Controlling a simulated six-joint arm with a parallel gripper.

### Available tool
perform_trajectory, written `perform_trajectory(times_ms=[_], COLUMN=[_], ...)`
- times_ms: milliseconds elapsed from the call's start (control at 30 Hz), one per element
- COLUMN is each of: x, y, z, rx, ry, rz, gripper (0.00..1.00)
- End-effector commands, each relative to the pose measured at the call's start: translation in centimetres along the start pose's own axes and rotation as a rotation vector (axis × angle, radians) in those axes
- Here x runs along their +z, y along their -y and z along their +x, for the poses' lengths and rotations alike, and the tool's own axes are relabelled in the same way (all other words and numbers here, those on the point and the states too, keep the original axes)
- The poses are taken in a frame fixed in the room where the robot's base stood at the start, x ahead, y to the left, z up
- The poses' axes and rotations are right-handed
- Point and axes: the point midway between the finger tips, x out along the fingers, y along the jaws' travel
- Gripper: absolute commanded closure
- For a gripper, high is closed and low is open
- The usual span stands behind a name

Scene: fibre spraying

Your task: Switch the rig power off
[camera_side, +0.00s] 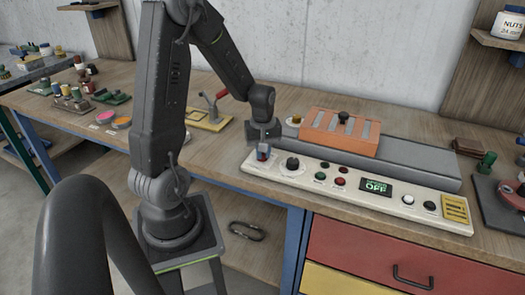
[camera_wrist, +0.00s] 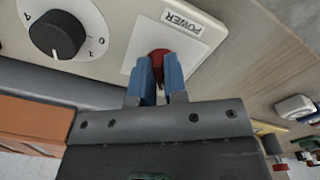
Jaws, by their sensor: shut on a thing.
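The white control panel (camera_side: 304,178) lies along the bench front; its dark display (camera_side: 376,187) reads OFF in green on the lower line, with smaller text above that I cannot read surely. The red power switch (camera_wrist: 159,54) sits on a white plate beside a POWER label (camera_wrist: 181,22), at the panel's left end in the side view. My gripper (camera_wrist: 160,66) has its two blue fingers shut on the switch from either side; it also shows in the side view (camera_side: 263,153). The fingers hide part of the switch, so I cannot tell its position.
A black knob (camera_wrist: 57,34) is beside the switch. Red and green buttons (camera_side: 340,182) are further right. Behind the panel, an orange slotted block (camera_side: 340,138) stands on a grey rail (camera_side: 420,160). A yellow tray (camera_side: 208,120) lies to the left.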

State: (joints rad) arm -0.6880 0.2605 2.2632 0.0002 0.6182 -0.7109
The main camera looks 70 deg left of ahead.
Motion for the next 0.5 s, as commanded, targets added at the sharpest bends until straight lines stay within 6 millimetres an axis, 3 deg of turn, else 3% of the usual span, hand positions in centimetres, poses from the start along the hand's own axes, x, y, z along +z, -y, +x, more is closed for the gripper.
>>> perform_trajectory(times_ms=[467,500], x=[-0.04,-0.04], y=[-0.07,-0.07], z=[-0.09,-0.09], rx=[0.002,0.002], ry=[-0.001,-0.001], rz=[-0.017,-0.017], gripper=[1.0,0.84])
